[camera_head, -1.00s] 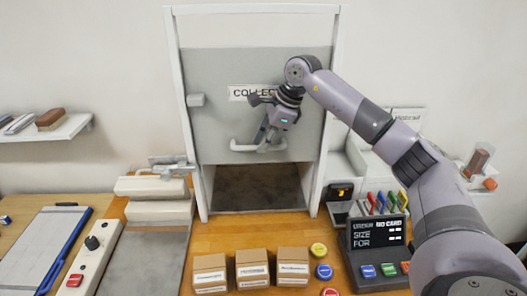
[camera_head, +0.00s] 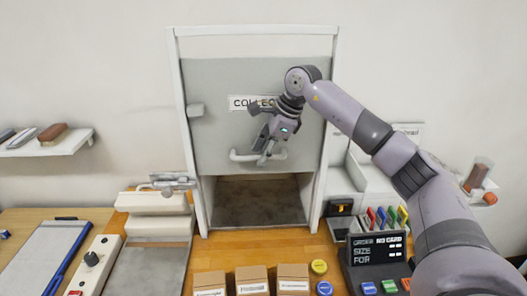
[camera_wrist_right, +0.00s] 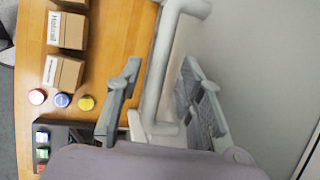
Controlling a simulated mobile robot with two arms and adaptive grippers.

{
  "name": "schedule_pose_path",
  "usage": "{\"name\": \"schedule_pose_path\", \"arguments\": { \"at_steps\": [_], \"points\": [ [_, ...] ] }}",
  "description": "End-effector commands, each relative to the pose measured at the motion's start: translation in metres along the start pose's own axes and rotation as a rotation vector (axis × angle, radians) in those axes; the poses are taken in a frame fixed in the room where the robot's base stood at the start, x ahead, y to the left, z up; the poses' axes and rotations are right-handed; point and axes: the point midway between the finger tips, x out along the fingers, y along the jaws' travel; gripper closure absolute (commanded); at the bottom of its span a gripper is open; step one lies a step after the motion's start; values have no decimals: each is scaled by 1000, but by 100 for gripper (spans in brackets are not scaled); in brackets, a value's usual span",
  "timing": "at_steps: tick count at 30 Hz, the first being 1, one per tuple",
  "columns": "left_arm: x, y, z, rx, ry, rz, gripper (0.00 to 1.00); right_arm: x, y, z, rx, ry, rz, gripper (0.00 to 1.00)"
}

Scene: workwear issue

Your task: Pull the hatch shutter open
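The hatch shutter (camera_head: 215,130) is a grey panel in a white frame, raised part way, with a dark opening (camera_head: 255,203) below it. A partly covered "COLLECT" sign (camera_head: 241,103) is on the panel. Its pale bar handle (camera_head: 241,156) runs across near the lower edge. My right gripper (camera_head: 264,157) is at the handle. In the right wrist view, the handle (camera_wrist_right: 161,75) passes between the two spread fingers (camera_wrist_right: 158,85), with gaps visible on both sides. Contact cannot be told. My left gripper is out of view.
Several cartons (camera_head: 252,283) and coloured discs (camera_head: 319,267) stand on the wooden counter in front. A card terminal (camera_head: 375,252) is at right, a clipboard (camera_head: 42,255) at left. A wall shelf (camera_head: 60,143) holds brushes. The counter directly before the opening is clear.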

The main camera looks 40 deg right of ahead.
Motion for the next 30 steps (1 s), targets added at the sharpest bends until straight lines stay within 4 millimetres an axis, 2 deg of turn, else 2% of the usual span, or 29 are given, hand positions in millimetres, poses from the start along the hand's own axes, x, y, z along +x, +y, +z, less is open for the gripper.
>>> {"name": "schedule_pose_path", "arguments": {
  "at_steps": [6, 10, 24, 30],
  "points": [
    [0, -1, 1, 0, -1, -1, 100, 0, 0, 0, 0, 2, 2, 65],
    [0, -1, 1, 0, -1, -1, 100, -10, 0, 0, 0, 1, -1, 65],
    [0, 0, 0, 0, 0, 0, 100, -101, -1, 0, 0, -2, -2, 65],
    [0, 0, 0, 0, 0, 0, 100, -118, 0, 0, 0, 1, 1, 65]
  ]
}}
